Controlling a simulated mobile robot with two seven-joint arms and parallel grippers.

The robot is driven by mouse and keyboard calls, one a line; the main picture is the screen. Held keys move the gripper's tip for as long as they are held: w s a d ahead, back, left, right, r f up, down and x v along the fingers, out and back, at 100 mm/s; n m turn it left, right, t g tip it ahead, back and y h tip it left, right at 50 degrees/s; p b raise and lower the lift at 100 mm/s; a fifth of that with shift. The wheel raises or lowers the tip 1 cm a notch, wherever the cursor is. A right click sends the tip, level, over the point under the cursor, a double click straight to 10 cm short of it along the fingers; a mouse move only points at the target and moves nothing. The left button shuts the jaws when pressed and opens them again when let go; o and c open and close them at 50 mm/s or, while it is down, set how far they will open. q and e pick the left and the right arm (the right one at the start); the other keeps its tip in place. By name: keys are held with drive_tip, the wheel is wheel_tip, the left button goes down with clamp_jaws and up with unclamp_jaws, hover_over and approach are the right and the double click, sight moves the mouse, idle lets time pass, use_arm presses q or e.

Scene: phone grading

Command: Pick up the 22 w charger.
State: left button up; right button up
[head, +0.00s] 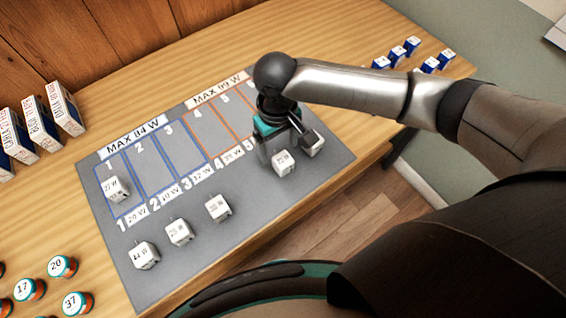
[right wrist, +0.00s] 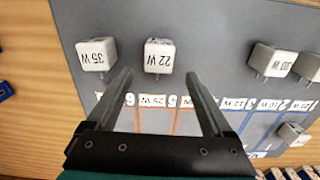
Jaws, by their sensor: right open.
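The 22 W charger (right wrist: 159,56) is a small white block with prongs, standing on the grey mat (head: 310,188). In the right wrist view it sits just beyond and between the fingertips of my right gripper (right wrist: 160,76), which is open and empty. In the head view my right gripper (head: 285,148) is over the mat's right part, close to the white block (head: 284,163) that matches this charger; its label is too small to read there. My left gripper is not in view.
The 35 W charger (right wrist: 96,54) stands close beside it, near the left finger. The 30 W charger (right wrist: 272,60) is farther right. Several chargers line the mat's front; one (head: 116,189) sits in slot 1. Boxes (head: 66,108), round jars (head: 62,266) and small blue boxes (head: 412,44) stand around the mat.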

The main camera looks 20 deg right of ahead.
sight(281, 157)
drive_tip(key=f, duration=0.1)
drive_tip(key=f+b, duration=0.1)
drive_tip(key=f, duration=0.3)
drive_tip(key=shift+s+d+f+b, duration=0.2)
drive_tip(key=shift+s+b, duration=0.05)
drive_tip(key=shift+b, duration=0.15)
clamp_jaws()
